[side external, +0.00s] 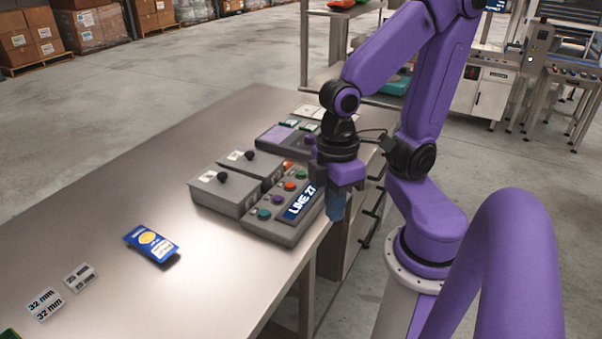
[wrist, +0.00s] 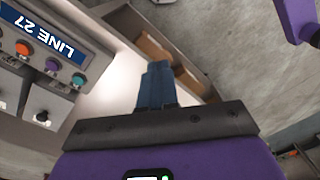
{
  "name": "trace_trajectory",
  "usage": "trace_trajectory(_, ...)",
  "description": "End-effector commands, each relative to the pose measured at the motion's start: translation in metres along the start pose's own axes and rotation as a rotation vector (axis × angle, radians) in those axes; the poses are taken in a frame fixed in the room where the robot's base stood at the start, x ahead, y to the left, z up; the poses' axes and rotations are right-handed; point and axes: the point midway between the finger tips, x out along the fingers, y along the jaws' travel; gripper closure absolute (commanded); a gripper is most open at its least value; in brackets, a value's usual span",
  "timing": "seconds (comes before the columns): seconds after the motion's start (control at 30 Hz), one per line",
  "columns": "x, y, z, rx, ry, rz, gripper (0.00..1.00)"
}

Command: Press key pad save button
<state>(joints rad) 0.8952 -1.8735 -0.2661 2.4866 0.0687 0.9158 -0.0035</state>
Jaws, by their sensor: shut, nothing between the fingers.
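A grey control box (side external: 284,212) marked LINE 27 sits on the steel table near its right edge. Its row of round buttons includes teal (side external: 264,213), purple (side external: 277,199), orange (side external: 289,186) and green (side external: 301,174). The box also shows at upper left in the wrist view (wrist: 97,58). A grey device with a purple panel (side external: 279,135) lies behind it, partly hidden by my arm. I can read no save label on either. My gripper (side external: 336,207) is shut and empty, pointing down beside the control box near the table edge. Its blue fingers (wrist: 157,85) are together in the wrist view.
Two grey boxes with black knobs (side external: 222,177) (side external: 250,155) stand left of the control box. A blue and yellow packet (side external: 152,244) and 32 mm labels (side external: 43,304) lie toward the front left. Drawers (side external: 364,222) stand below the table's right edge. The table's left side is largely clear.

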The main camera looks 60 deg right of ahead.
Motion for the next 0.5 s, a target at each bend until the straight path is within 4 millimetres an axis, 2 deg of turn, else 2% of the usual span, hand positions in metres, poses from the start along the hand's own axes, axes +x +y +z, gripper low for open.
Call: trace_trajectory(0.5,0.007,0.061,-0.022,0.68,-0.02,-0.237,1.0)
